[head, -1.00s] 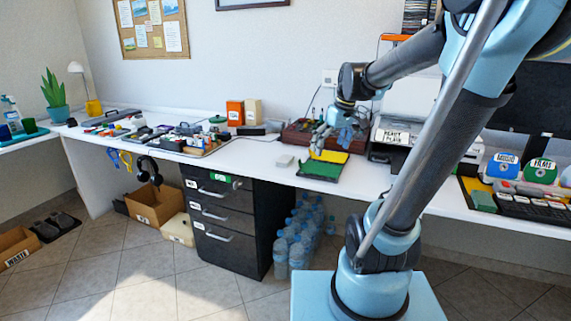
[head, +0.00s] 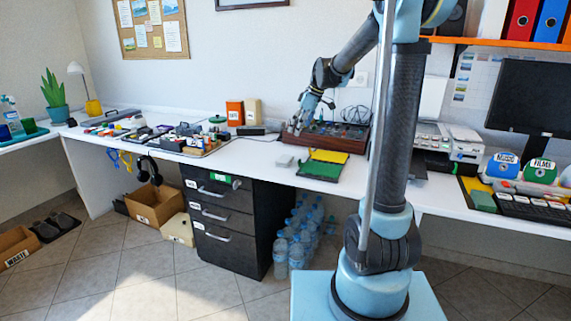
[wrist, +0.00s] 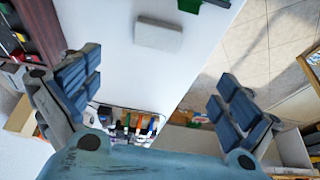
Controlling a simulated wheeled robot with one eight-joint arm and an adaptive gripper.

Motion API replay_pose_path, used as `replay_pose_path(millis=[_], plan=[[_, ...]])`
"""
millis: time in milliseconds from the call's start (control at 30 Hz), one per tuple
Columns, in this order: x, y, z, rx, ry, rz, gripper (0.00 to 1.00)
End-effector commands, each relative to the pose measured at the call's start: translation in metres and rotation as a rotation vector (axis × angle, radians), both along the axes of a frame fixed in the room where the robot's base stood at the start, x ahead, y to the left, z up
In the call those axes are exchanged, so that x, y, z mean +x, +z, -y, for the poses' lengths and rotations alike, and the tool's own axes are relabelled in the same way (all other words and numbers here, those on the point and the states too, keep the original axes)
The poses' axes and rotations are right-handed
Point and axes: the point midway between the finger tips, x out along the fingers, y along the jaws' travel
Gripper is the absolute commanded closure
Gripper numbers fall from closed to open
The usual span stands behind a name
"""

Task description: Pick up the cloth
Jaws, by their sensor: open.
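No piece is clearly recognisable as a cloth. Flat green (head: 320,171) and yellow (head: 328,156) pieces lie together on the white desk in the head view; I cannot tell whether either is the cloth. A small pale grey block (head: 285,160) lies just left of them and shows at the top of the wrist view (wrist: 159,36). A green corner (wrist: 190,5) shows beside it.
The wooden box (head: 335,136) stands at the back of the desk (head: 255,153). A tray of several small items (head: 190,138) is to the left, with orange and cream boxes (head: 244,112) behind it. A printer (head: 450,145) stands to the right. Bare desk surrounds the grey block.

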Motion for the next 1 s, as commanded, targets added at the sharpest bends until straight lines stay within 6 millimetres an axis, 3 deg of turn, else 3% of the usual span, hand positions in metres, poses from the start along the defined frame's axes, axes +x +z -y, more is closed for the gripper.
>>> replay_pose_path(millis=[500,1000], plan=[[0.012,-0.081,-0.032,0.0,-0.001,0.0,0.02],[0.021,-0.118,-0.045,0.0,-0.001,0.0,0.02]])
